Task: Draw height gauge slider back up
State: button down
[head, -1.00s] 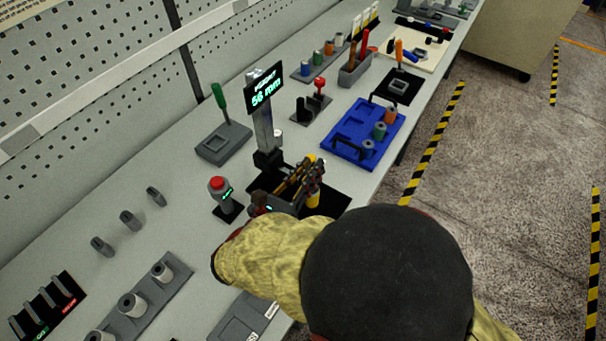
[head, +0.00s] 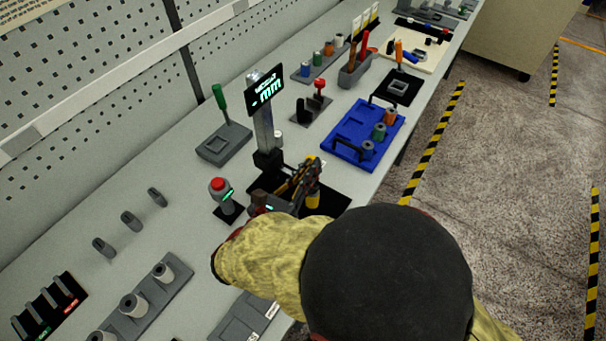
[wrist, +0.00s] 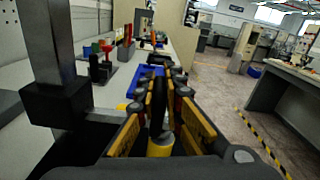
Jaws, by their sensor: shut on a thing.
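The height gauge has a grey column (head: 264,128), a dark display (head: 265,90) on top and a black base plate (head: 338,205). Its slider, a black block (head: 268,159), sits low on the column; in the wrist view the slider block (wrist: 57,102) is at left, with a light bar running from it toward my fingers. My gripper (head: 308,172) is shut on a dark upright piece (wrist: 159,98) at the bar's end, which looks like the slider's grip. A yellow cylinder (wrist: 161,146) shows between the fingers, low down. The display reads a dash and "mm".
A red-topped button post (head: 219,187) stands just left of the gauge. A blue tray (head: 345,150) with cylinders lies to the right, and a grey block with a green-handled tool (head: 221,105) stands behind left. Free bench shows left of the button.

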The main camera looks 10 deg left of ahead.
notch_tip(320, 180, up, 14)
jog(key=p, duration=1.3)
jog(key=shift+r, duration=0.2)
dwell(0.6)
jog(key=c, duration=2)
grip_release()
jog(key=shift+w+a+r, duration=0.1)
jog(key=shift+c, duration=0.2)
jog(key=shift+o, duration=0.8)
jog(key=p+v, duration=0.2)
jog(key=v, duration=0.5)
jog(key=shift+f, duration=0.2)
